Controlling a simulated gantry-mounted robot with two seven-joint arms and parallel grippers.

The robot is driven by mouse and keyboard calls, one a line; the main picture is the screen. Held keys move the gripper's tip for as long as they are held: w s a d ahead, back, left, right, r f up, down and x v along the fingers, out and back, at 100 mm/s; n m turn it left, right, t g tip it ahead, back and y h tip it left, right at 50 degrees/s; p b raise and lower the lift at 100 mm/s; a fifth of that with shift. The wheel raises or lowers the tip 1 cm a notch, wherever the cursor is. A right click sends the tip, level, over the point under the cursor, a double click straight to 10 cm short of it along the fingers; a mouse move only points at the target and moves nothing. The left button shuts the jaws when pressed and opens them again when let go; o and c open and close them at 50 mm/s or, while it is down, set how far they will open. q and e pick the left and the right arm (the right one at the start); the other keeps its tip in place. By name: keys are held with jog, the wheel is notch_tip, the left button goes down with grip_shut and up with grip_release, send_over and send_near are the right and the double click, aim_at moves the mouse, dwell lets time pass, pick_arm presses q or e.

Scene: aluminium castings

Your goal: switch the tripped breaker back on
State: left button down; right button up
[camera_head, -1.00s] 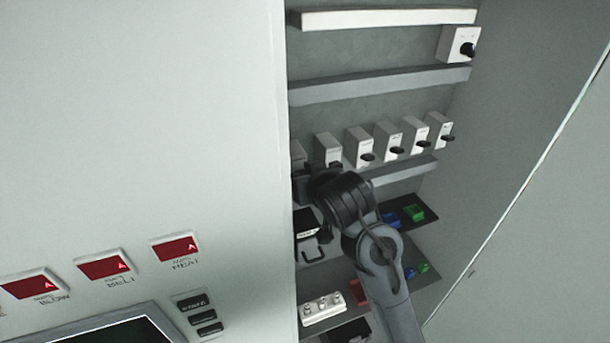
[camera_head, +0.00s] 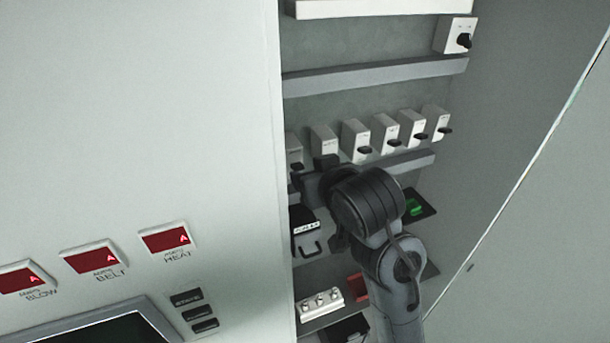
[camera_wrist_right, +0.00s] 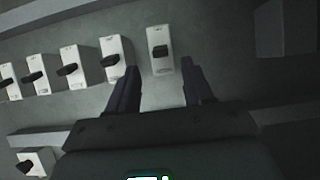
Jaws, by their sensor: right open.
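A row of white breakers with dark levers runs across the open cabinet (camera_head: 356,138). The leftmost breaker in the head view (camera_head: 293,146) is partly cut off by the cabinet edge. In the right wrist view a breaker (camera_wrist_right: 162,66) stands ahead of and between my fingertips, apparently that leftmost one. Its lever (camera_wrist_right: 160,51) looks short and seen end-on, while its neighbours' levers (camera_wrist_right: 112,60) slant to the left. My right gripper (camera_wrist_right: 160,82) is open and empty; in the head view my right gripper (camera_head: 310,176) is just below the row's left end. My left gripper is not in view.
Grey rails (camera_head: 375,78) cross above and below the row. The cabinet panel edge (camera_head: 281,110) is close on the left. Lower shelves hold a black handled box (camera_head: 306,226) and a white terminal block (camera_head: 320,301).

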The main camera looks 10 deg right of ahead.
jog(key=shift+v, duration=2.05)
